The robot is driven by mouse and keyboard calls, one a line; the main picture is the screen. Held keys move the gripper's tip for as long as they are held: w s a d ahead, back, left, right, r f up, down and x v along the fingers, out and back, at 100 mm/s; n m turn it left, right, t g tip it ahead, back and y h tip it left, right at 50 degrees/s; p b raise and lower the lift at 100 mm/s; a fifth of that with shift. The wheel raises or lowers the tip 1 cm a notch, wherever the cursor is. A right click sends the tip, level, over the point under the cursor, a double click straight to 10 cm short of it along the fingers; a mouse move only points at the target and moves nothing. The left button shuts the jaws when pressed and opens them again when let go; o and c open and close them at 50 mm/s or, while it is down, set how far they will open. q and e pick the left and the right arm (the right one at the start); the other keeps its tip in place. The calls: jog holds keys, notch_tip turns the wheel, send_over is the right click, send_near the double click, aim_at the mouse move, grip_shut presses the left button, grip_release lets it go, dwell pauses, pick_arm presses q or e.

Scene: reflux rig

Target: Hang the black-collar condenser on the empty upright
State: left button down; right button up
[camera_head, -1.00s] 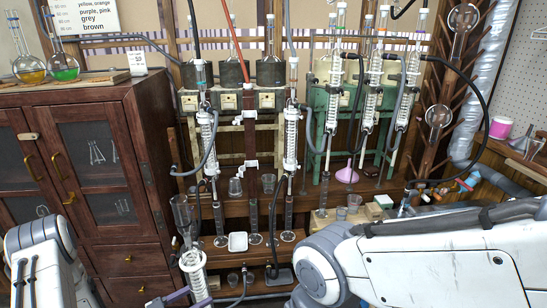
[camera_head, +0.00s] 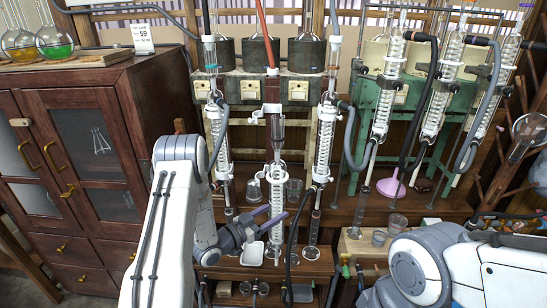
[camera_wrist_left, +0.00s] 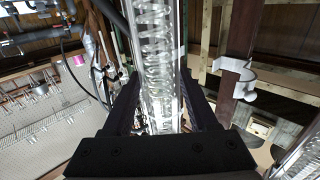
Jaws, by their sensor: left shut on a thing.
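A clear glass condenser with a coil inside (camera_head: 277,183) stands near upright in my left gripper (camera_head: 268,226), which is shut on its lower body. It also fills the middle of the left wrist view (camera_wrist_left: 158,60), between the fingers. The empty red-brown middle upright (camera_head: 272,90) is behind the condenser's top in the head view, with a white clamp (camera_head: 266,111). In the left wrist view, the upright (camera_wrist_left: 232,95) and a white open clip (camera_wrist_left: 240,74) are to the right of the condenser, apart from it. My right gripper is out of view.
Condensers hang on the left upright (camera_head: 219,135) and right upright (camera_head: 325,135), close on both sides. More condensers with hoses hang on the green rack (camera_head: 385,90). A wooden cabinet (camera_head: 90,150) stands left.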

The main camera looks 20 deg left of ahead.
pick_arm(q)
jog(key=w+a+r+n+t+y+b, duration=0.1)
jog(key=w+r+n+y+b, duration=0.1)
jog(key=r+n+y, duration=0.45)
jog(key=w+a+r+n+t+y+b, duration=0.1)
jog(key=w+r+n+y, duration=0.15)
jog(key=r+y, duration=0.7)
jog(key=w+a+h, duration=0.1)
jog(key=w+a, duration=0.2)
jog(key=w, duration=0.6)
jog(key=shift+a+n, duration=0.15)
jog(key=shift+n, duration=0.15)
jog(key=shift+s+r, duration=0.1)
jog(key=shift+r, duration=0.2)
jog(key=shift+s, duration=0.1)
dwell(0.8)
jog(key=shift+f+b, duration=0.8)
jog(key=shift+b, duration=0.2)
